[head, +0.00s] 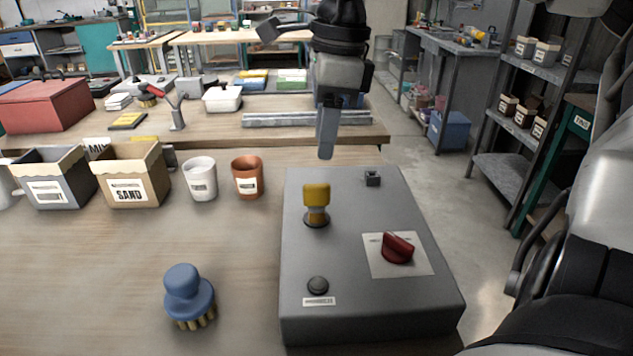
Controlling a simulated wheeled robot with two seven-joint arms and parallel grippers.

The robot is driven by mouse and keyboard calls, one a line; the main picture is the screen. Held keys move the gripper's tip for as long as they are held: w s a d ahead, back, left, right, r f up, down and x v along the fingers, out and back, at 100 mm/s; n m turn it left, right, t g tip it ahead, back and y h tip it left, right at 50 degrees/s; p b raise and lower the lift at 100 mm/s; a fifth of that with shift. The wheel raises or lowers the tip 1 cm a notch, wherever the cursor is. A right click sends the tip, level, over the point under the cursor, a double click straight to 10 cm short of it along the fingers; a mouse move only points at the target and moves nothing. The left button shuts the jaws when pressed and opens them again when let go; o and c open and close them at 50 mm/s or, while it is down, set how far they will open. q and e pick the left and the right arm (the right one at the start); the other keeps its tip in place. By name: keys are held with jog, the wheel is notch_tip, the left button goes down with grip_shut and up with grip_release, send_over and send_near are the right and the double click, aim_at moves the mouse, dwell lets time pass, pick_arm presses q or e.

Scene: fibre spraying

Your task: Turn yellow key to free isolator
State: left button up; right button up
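A grey isolator box (345,265) stands on the workbench. A yellow key (316,201) stands upright in a round dark collar on the box's upper left. A red rotary isolator handle (397,248) sits tilted on a pale plate at the right of the top. My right gripper (326,148) hangs, fingers down, just beyond the box's far edge, above and behind the key and apart from it. Its fingers line up in this view, so their gap is hidden; nothing shows held below them. My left gripper is not in view.
A black button (318,285) and a small dark block (373,178) are on the box. A blue-handled brush (187,292), a terracotta cup (248,177), a white cup (200,178) and a sand box (133,175) stand left. Bench between brush and cups is clear.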

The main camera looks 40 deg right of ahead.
aim_at(317, 184)
jog(key=f, duration=0.6)
jog(key=a+f, duration=0.1)
jog(key=f, duration=0.2)
jog(key=shift+w+f, duration=0.1)
jog(key=shift+w, duration=0.3)
